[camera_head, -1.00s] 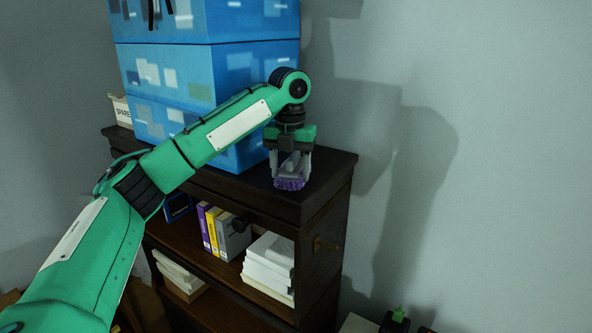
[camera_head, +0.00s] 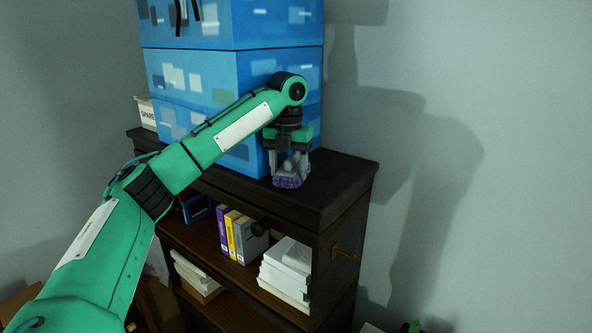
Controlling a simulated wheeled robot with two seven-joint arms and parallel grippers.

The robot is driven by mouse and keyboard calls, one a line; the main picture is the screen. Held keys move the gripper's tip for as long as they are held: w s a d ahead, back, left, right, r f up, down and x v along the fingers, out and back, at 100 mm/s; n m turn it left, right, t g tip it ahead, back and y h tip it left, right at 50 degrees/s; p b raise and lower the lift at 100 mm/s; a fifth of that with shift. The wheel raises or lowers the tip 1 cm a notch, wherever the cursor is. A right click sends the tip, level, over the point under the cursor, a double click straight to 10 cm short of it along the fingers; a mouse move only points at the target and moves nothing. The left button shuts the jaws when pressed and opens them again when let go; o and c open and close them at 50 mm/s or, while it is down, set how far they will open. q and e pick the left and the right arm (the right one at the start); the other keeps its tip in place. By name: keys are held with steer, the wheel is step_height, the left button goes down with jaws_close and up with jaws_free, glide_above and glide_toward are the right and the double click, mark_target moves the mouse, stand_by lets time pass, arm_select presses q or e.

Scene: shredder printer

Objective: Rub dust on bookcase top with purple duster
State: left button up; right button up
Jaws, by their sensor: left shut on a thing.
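The dark bookcase (camera_head: 345,182) stands against the wall, its top bare at the right end. My left gripper (camera_head: 290,170) points down over the top's front part and is shut on the purple duster (camera_head: 291,181). The duster's grey body sits between the fingers, and its purple bristles face down at the bookcase top, seemingly touching it. I cannot make out any dust on the top; part of the surface is hidden by my arm and gripper. My right gripper is not in view.
Stacked blue boxes (camera_head: 210,75) fill the middle of the bookcase top, close behind my left gripper. A white box (camera_head: 147,113) stands left of them. Books (camera_head: 240,235) and white paper stacks (camera_head: 287,262) lie on the shelves. The top's right end is free.

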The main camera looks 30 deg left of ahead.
arm_select(q)
steer(key=shift+a, duration=0.25)
steer(key=shift+d+r, duration=0.1)
steer(key=shift+r, duration=2.9)
steer(key=shift+r, duration=1.55)
steer(key=shift+f, duration=0.1)
